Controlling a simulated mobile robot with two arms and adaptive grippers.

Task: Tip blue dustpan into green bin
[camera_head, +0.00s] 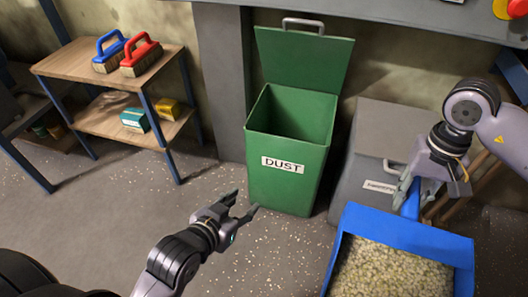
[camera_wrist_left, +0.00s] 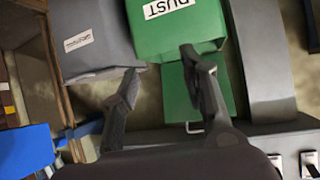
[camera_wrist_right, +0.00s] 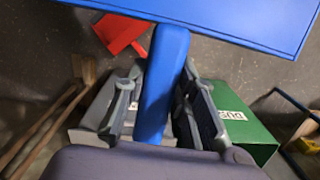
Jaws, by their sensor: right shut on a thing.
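The blue dustpan (camera_head: 455,248) is at the lower right of the head view, filled with pale grain-like material. My right gripper (camera_head: 410,190) is shut on its handle, which also shows between the fingers in the right wrist view (camera_wrist_right: 163,85). The green bin (camera_head: 283,185), labelled DUST, stands in the middle with its lid (camera_head: 303,58) raised and its inside looking dark. The dustpan is to the right of the bin and nearer to me. My left gripper (camera_head: 241,206) is open and empty in front of the bin; its spread fingers show in the left wrist view (camera_wrist_left: 160,85).
A grey bin (camera_head: 372,150) with a label stands right of the green one. A wooden shelf (camera_head: 75,62) at left holds a blue brush (camera_head: 108,52), a red brush (camera_head: 141,55) and small boxes (camera_head: 135,120). A red dustpan (camera_wrist_right: 120,32) shows in the right wrist view.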

